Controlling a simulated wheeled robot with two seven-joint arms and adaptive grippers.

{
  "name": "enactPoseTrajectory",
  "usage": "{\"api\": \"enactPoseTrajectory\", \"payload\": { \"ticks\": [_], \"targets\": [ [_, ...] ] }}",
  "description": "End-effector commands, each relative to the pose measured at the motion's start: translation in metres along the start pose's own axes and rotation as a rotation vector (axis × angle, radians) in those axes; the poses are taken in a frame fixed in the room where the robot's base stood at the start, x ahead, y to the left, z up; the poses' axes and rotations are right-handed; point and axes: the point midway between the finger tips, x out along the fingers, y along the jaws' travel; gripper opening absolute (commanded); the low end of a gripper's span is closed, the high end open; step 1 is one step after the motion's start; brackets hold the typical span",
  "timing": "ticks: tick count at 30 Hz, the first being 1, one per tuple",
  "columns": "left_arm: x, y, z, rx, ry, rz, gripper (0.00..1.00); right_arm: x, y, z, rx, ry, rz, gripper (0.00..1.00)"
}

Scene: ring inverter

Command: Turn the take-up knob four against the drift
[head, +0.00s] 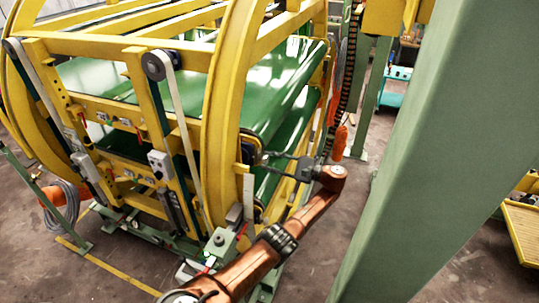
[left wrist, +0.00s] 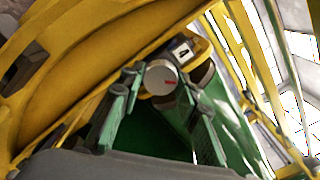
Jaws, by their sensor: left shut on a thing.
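In the head view my left gripper (head: 264,161) reaches the right side of the yellow ring frame (head: 229,90); the knob is too small to make out there. My right gripper is not in view.
The ring frame's yellow beams and green belt (head: 275,105) lie close around my left gripper. A wide green post (head: 437,150) stands at the right. An orange hanging part (head: 341,140) is just beyond my wrist.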

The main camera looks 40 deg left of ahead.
Motion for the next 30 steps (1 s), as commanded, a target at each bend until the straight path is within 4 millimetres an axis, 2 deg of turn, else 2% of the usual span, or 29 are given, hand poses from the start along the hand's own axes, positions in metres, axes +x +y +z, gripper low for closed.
{"api": "enactPoseTrajectory", "payload": {
  "ticks": [1, 3, 12, 21, 30],
  "targets": [
    [0.000, -0.001, 0.003, 0.051, 0.001, 0.001, 0.06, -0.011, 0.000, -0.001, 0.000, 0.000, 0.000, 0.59],
    [0.000, -0.001, 0.002, 0.118, 0.002, 0.002, 0.06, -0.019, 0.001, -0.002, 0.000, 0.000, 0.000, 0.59],
    [0.000, 0.002, 0.001, 0.375, 0.002, 0.002, 0.06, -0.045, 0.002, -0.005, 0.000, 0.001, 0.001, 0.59],
    [0.000, 0.003, 0.000, 0.543, 0.003, 0.002, 0.06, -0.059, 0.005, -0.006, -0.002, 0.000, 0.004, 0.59],
    [0.000, 0.004, -0.002, 0.609, 0.004, 0.002, 0.06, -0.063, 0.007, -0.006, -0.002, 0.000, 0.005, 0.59]
  ]
}}
